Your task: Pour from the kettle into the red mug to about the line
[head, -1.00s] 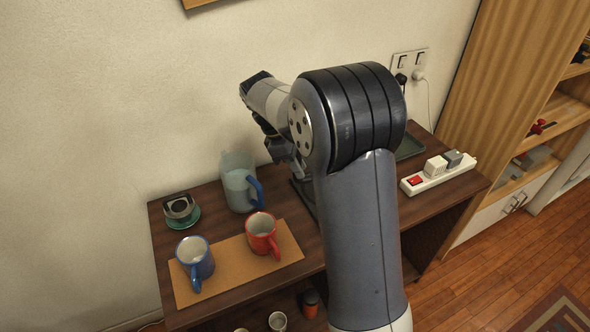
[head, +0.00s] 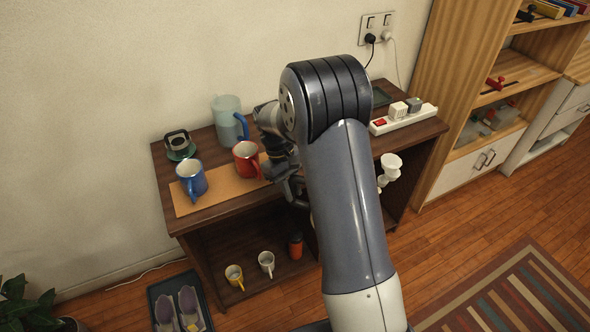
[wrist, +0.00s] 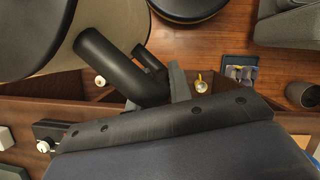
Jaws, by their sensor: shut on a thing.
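The red mug (head: 246,159) stands upright on a tan board (head: 226,183) on the dark table. Its fill line and contents cannot be made out. My gripper (head: 285,178) is near the table's front edge, just right of the red mug, partly hidden by my arm. In the wrist view my gripper (wrist: 165,85) is shut at a thick black handle (wrist: 112,62), which seems to be the kettle's. Most of the kettle is hidden by my arm in the head view, so its spout and tilt cannot be told.
A blue mug (head: 192,181) shares the board. A frosted jug (head: 228,115) with a blue handle stands behind the red mug. A coaster with a dark holder (head: 179,144) is at the left. A power strip (head: 405,120) lies at the right. Small cups (head: 266,262) stand below.

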